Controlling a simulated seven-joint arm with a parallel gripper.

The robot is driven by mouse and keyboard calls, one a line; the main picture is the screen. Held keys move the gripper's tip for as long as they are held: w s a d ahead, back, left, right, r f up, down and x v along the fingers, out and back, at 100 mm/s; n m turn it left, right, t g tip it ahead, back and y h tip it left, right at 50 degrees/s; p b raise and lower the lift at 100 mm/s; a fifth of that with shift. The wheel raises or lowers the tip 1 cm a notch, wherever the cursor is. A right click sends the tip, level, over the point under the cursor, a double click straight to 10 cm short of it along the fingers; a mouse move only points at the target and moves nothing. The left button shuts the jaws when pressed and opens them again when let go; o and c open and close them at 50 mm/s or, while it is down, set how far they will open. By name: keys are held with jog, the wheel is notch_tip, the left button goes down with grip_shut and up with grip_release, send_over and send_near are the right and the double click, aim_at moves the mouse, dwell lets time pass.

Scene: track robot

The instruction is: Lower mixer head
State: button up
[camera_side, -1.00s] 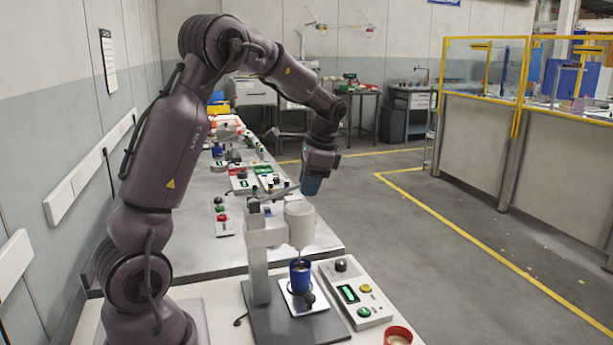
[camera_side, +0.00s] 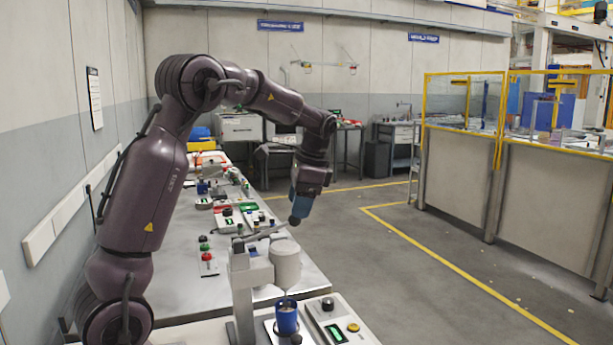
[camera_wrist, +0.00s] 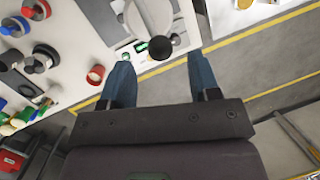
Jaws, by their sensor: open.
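The mixer stands near the bottom middle of the side view, with a grey column (camera_side: 241,300) and a pale cylindrical head (camera_side: 286,266). A lever (camera_side: 262,234) slants up to the right above the head and ends in a black ball knob (camera_side: 294,220). The knob also shows in the wrist view (camera_wrist: 160,47). My gripper (camera_side: 298,211) is just above the knob, blue fingers pointing down. In the wrist view my gripper (camera_wrist: 158,62) is open, with the knob just beyond the gap between the fingertips. Contact cannot be told. A blue cup (camera_side: 287,317) stands under the head.
A control box (camera_side: 337,322) with a black knob, display and yellow button stands right of the mixer. More button panels (camera_side: 208,260) line the bench behind. The floor to the right is clear.

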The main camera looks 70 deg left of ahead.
aim_at(269, 231)
jog(key=v, duration=0.8)
jog(key=shift+s, duration=0.1)
jog(key=shift+c, duration=1.4)
jog(key=s+a+n, duration=0.1)
jog(key=s+a, duration=0.1)
jog(key=a, duration=0.1)
jog(key=s+a+n+h, duration=0.1)
jog(key=s+a+n, duration=0.1)
jog(key=s+a, duration=0.1)
jog(key=shift+s, duration=0.25)
grip_shut()
jog(key=s+a+r+n+t+h, duration=0.1)
jog(key=s+a+n+t+h, duration=0.15)
jog(key=n, duration=0.65)
jog(key=s+a+n+t+h, duration=0.15)
jog(key=s+n, duration=0.25)
jog(key=n, duration=0.5)
jog(key=w+d+f+n+t, duration=0.1)
jog(key=w+d+f+n, duration=0.1)
jog(key=f+n, duration=0.1)
jog(key=w+d+f+n+t, duration=0.1)
jog(key=w+d+f+n, duration=0.1)
jog(key=w+f+n, duration=0.1)
jog(key=w+d+f+n+h, duration=0.1)
jog(key=w+d+f+n, duration=0.1)
jog(key=f+n, duration=0.1)
jog(key=shift+w+f+n+t, duration=0.3)
jog(key=shift+w+f+t, duration=0.1)
jog(key=shift+f, duration=0.2)
